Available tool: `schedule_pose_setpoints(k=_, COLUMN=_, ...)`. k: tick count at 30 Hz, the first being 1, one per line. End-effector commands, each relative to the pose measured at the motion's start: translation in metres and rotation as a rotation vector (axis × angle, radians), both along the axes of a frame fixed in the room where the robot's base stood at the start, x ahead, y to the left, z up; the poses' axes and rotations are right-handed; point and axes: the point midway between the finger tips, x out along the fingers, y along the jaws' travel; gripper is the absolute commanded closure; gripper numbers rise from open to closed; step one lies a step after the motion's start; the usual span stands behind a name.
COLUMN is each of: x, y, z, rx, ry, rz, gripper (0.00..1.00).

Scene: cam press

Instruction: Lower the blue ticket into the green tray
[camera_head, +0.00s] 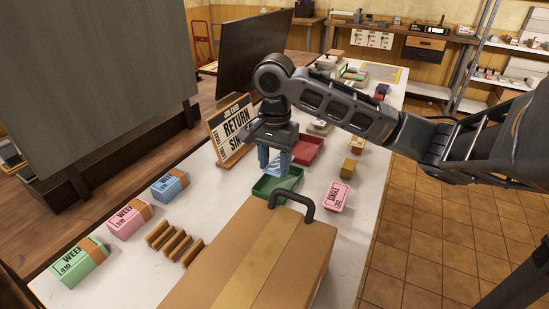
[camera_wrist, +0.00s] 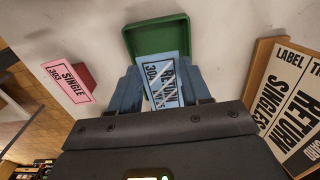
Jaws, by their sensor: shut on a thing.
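The green tray (camera_head: 264,187) lies on the white table just below the gripper. In the wrist view the ticket overlaps the tray (camera_wrist: 157,28); its far part shows empty. I cannot tell the height of the ticket above the tray floor.
A cardboard box (camera_head: 225,265) with a dark handle (camera_head: 296,197) stands close in front of the tray. A red tray (camera_head: 306,150) is behind it, and a pink SINGLE ticket block (camera_head: 336,195) to the right. A job card stand (camera_head: 232,130) is at left.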

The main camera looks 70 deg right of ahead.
Motion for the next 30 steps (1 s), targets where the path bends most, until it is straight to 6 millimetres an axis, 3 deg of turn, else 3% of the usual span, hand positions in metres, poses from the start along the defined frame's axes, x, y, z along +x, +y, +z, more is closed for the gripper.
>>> schedule_pose_setpoints(k=3, x=0.0, y=0.0, z=-0.015, rx=0.001, ry=0.0, rz=0.0, gripper=0.81)
schedule_pose_setpoints(k=12, x=0.0, y=0.0, z=-0.034, rx=0.001, ry=-0.001, rz=0.0, gripper=0.81)
schedule_pose_setpoints(k=30, x=0.0, y=0.0, z=-0.039, rx=0.0, ry=-0.001, rz=0.0, gripper=0.81)
